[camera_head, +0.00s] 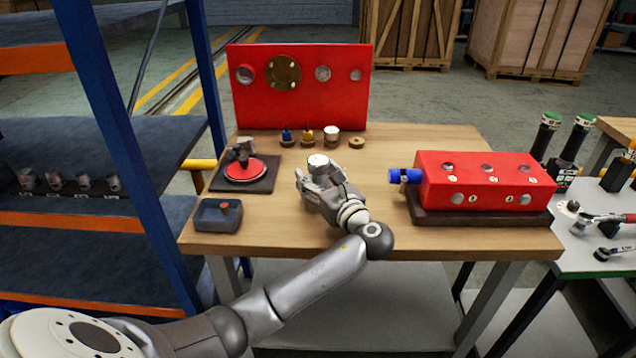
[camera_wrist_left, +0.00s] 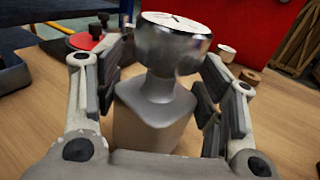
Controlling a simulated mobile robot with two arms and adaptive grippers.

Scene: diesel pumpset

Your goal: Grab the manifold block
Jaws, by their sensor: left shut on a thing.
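A long red block with several round ports (camera_head: 486,180), which looks like the manifold block, sits on a dark base at the right of the wooden table. A blue cylindrical fitting (camera_head: 405,176) sticks out of its left end. My left gripper (camera_head: 318,178) is over the middle of the table, left of and apart from the red block. It is shut on a gauge-like piece (camera_wrist_left: 172,45) with a silver round head, a white face on top and a grey body. The same piece's white top shows in the head view (camera_head: 318,161). My right gripper is not in view.
A red upright panel (camera_head: 301,88) stands at the table's back, with several small fittings (camera_head: 331,133) before it. A blue shelf post (camera_head: 110,110) stands beside the table.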

